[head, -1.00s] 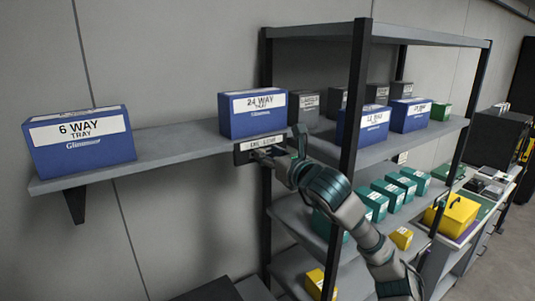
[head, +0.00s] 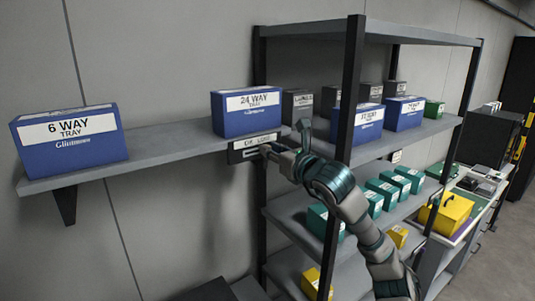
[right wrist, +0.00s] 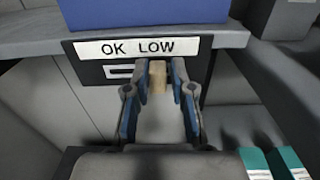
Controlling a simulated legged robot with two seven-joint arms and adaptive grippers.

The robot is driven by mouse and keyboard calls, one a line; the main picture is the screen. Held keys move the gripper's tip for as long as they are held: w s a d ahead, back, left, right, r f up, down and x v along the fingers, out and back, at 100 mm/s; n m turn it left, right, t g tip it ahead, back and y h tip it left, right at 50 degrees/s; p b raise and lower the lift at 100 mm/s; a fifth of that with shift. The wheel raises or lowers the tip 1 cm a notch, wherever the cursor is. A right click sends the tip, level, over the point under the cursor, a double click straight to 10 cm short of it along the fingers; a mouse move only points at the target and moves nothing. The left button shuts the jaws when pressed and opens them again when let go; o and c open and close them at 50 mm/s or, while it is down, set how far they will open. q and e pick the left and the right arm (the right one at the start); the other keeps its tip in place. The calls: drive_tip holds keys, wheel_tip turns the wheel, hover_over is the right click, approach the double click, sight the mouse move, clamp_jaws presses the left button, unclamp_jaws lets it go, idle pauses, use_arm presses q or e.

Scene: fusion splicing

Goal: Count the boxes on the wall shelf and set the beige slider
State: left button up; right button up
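The wall shelf (head: 165,151) holds two blue boxes: a 6 WAY TRAY box (head: 70,142) at its left end and a 24 WAY TRAY box (head: 246,112) at its right end. A dark panel (head: 253,148) hangs on the shelf's front edge below the 24 WAY box. In the right wrist view its label (right wrist: 137,48) reads OK LOW. The beige slider (right wrist: 157,77) stands below the word LOW, with bare slot to its left. My right gripper (right wrist: 160,70) is at the panel, its fingers apart on either side of the slider, with a gap at the right finger. My left gripper is out of view.
A rack with a dark post (head: 346,140) stands right of the panel, close to my right arm. It holds blue, grey, teal and yellow boxes. A bench with a yellow case (head: 446,213) is farther right.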

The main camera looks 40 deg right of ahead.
drive_tip(key=o, duration=0.3)
drive_tip(key=shift+s+d+r, duration=0.15)
drive_tip(key=shift+d+r, duration=0.05)
drive_tip(key=shift+r, duration=0.1)
drive_tip(key=shift+f, duration=0.1)
drive_tip(key=shift+s+f, duration=0.1)
drive_tip(key=shift+s, duration=0.05)
drive_tip(key=s+a, duration=0.1)
drive_tip(key=s, duration=1)
drive_tip(key=shift+s, duration=0.35)
drive_tip(key=shift+a, duration=0.1)
drive_tip(key=shift+f, duration=0.1)
